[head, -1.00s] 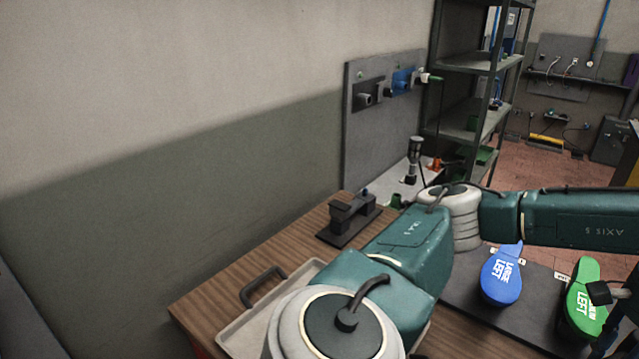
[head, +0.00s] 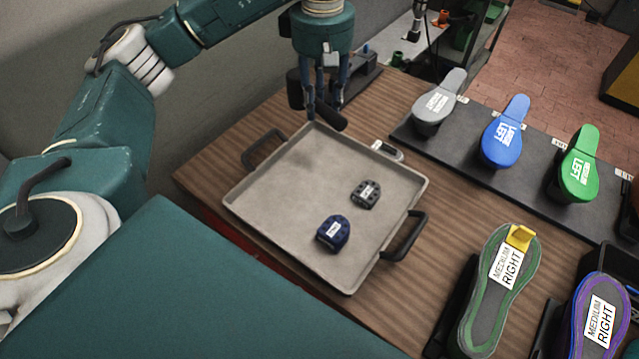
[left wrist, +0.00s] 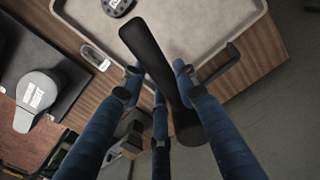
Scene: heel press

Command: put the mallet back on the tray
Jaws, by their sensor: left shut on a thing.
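The mallet is black; its dark handle (left wrist: 158,65) runs between the fingers in the left wrist view, with a thicker dark end lower down. In the head view, part of the mallet (head: 328,115) shows below my left gripper (head: 327,98). That gripper points down, shut on the mallet, at the far edge of the tray. The fingers hide part of the mallet, and I cannot tell its exact height. The shallow beige tray (head: 280,190) lies on the wooden table with two dark handles. My right gripper is not in view.
On the tray sit a blue heel piece (head: 333,233) and a grey one (head: 365,194); its left half is bare. A dark fixture (head: 360,75) stands behind the gripper. Several labelled shoe forms stand on a dark mat (head: 465,145) to the right. A small grey device (head: 387,150) lies beside the tray.

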